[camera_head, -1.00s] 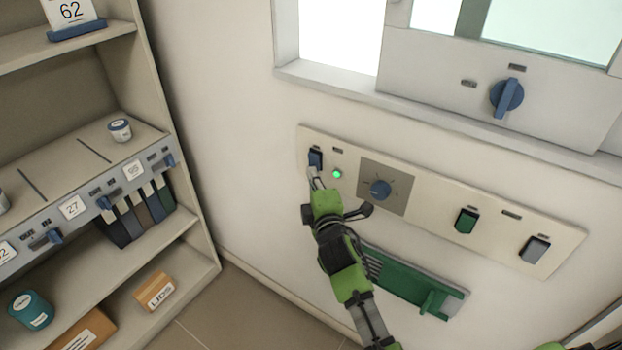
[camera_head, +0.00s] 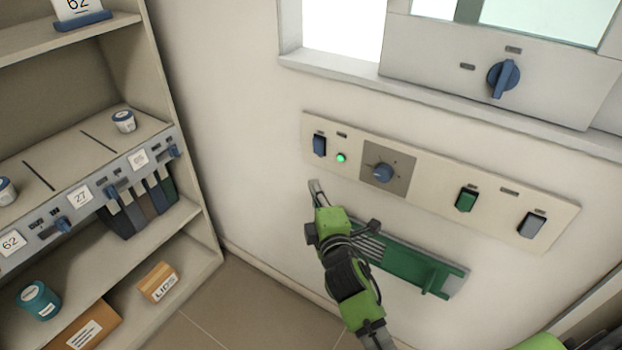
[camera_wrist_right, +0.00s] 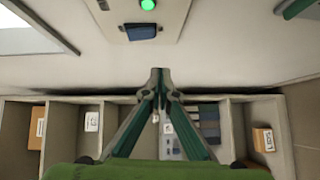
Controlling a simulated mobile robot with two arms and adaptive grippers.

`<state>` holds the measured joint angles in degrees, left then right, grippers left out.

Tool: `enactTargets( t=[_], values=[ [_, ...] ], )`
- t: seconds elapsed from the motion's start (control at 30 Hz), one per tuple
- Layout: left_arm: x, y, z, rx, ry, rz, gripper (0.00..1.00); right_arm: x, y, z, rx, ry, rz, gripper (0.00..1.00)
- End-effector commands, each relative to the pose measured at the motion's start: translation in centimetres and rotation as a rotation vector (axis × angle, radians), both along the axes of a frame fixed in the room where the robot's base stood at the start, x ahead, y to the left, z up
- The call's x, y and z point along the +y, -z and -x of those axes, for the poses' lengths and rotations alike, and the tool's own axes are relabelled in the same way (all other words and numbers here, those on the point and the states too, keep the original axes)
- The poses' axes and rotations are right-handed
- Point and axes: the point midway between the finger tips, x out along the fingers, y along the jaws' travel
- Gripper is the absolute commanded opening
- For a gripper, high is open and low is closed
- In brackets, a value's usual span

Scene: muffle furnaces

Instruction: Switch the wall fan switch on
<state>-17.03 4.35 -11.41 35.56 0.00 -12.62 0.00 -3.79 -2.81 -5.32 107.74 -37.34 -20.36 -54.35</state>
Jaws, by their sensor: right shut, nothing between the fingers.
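A cream wall panel (camera_head: 440,183) carries a blue rocker switch (camera_head: 319,145) at its left end, beside a lit green lamp (camera_head: 341,158). Labels are too small to read, so I cannot tell which control is named for the fan. My right gripper (camera_head: 314,188) is shut and empty, just below the panel's left end and apart from the blue switch. The right wrist view shows the shut fingertips (camera_wrist_right: 160,76) below the blue switch (camera_wrist_right: 142,32). My left gripper is not in view.
A green rack (camera_head: 410,268) is fixed below the panel. A window ledge with a larger blue knob (camera_head: 503,78) is above it. A shelf unit (camera_head: 205,250) with boxes and jars stands at the left. The wall between shelf and panel is clear.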

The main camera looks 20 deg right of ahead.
Motion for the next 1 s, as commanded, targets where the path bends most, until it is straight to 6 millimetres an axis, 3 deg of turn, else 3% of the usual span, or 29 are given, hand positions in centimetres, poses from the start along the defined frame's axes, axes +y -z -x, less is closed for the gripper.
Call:
enactTargets(
  t=[0.1,0.3,0.83,0.93,1.0],
  values=[
    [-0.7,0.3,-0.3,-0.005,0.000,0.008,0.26,0.2,0.4,1.9,0.002,0.000,-0.001,0.00],
    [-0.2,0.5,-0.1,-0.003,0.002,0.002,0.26,0.4,0.4,3.3,0.000,0.000,-0.001,0.00],
    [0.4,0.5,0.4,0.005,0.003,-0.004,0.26,0.4,0.4,3.5,0.001,0.000,-0.001,0.00],
    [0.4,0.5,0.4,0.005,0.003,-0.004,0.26,0.7,1.8,3.4,0.024,-0.006,-0.021,0.00],
    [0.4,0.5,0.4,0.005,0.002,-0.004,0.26,1.1,4.5,3.5,0.067,-0.017,-0.060,0.00]
  ],
)
